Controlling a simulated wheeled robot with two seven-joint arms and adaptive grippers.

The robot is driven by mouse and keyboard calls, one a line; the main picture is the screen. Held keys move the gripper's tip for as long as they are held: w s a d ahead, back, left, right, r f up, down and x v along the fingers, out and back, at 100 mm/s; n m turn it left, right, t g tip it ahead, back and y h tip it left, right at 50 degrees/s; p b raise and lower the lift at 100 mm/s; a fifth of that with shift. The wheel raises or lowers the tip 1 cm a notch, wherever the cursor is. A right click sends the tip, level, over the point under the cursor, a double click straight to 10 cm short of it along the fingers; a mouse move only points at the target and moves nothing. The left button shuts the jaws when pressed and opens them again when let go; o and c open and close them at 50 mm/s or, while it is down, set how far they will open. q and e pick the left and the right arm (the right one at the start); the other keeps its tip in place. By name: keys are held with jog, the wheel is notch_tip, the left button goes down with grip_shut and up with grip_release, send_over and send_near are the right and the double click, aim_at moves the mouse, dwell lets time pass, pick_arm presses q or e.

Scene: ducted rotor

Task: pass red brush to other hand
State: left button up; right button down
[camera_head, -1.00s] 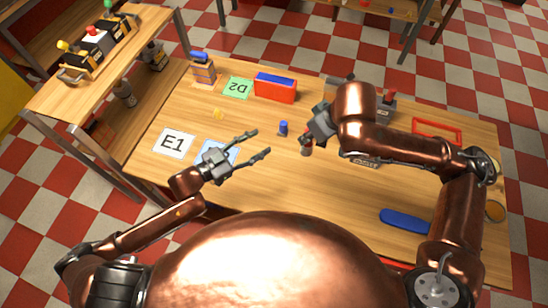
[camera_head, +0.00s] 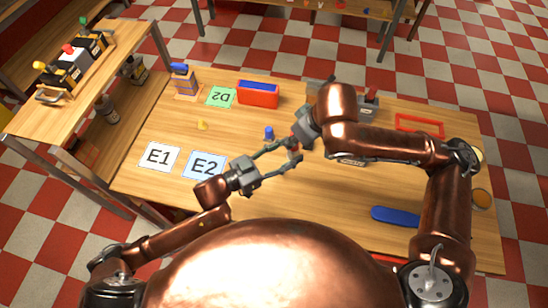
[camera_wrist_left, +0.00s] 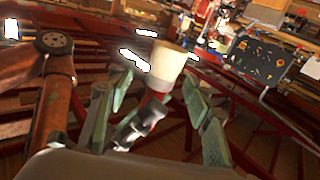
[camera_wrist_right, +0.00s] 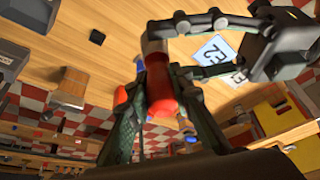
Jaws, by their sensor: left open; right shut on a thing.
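The red brush (camera_head: 294,146) is held by my right gripper (camera_head: 298,141) above the middle of the table. In the right wrist view the red body of the brush (camera_wrist_right: 162,95) sits between my right gripper's pads (camera_wrist_right: 160,110). My left gripper (camera_head: 285,151) is open, with its fingers reaching to either side of the brush. In the left wrist view a pale end of the brush (camera_wrist_left: 169,60) shows between my left gripper's spread fingers (camera_wrist_left: 158,100). I cannot tell whether either left finger touches it.
A blue E2 card (camera_head: 204,165), a white E1 card (camera_head: 158,156) and a green D2 card (camera_head: 220,97) lie on the table. A small blue-topped object (camera_head: 268,133) stands close behind my left gripper. A red and blue box (camera_head: 258,94) stands behind. A blue flat object (camera_head: 395,216) lies right.

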pick_arm(q)
jog(key=shift+x, duration=1.45)
grip_shut()
pick_arm(e)
jog(key=c, duration=1.7)
grip_release()
jog(key=shift+o, duration=0.2)
jog(key=shift+r, duration=0.1)
